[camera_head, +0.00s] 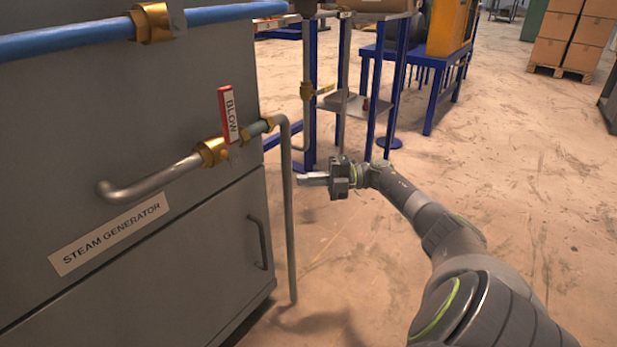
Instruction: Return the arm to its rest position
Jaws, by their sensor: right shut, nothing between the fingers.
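My right arm comes in from the bottom right and stretches up and to the left. My right gripper (312,179) is shut and empty, pointing left, just right of a thin vertical grey pipe (290,215) in the picture. I cannot tell whether it touches the pipe. The red valve handle marked BLOW (228,115) stands upright on a brass valve (212,151) on the grey steam generator (130,215). My left gripper is not in view.
A blue pipe (70,40) runs along the top of the steam generator. Blue frames and a blue table (435,62) stand behind my gripper. Cardboard boxes (572,35) sit on a pallet at the far right. The floor (510,150) right of my arm is clear.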

